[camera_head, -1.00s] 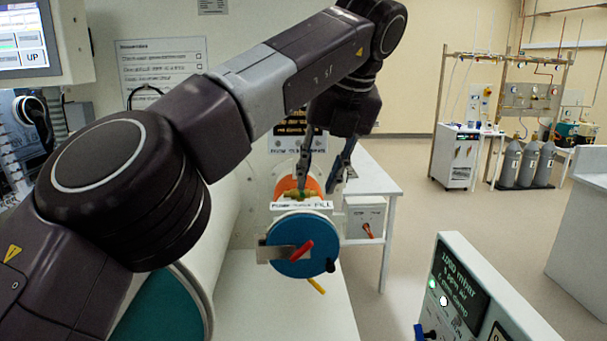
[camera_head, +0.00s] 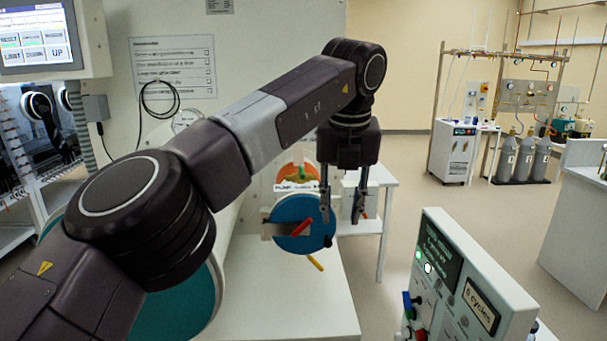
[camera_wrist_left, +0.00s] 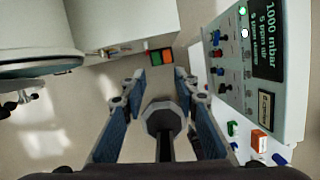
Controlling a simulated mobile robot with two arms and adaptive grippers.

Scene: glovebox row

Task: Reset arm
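My left gripper (camera_head: 342,207) hangs fingers-down in the head view, with its two fingers apart and nothing held. It overlaps the right edge of the blue round port door (camera_head: 292,236) in the picture; I cannot tell the gap in depth. The door has a red handle (camera_head: 301,227). An orange round opening (camera_head: 297,177) shows behind it, partly hidden by a label and the door. In the left wrist view, both blue-padded fingers (camera_wrist_left: 161,76) are spread, with floor beyond the tips. My right gripper is not in view.
A control panel (camera_head: 462,290) with a green display stands at lower right, and right of the fingers in the wrist view. The white glovebox (camera_head: 240,60) is behind my arm. A white table (camera_head: 384,178) stands beyond. Open floor (camera_head: 455,200) lies to the right.

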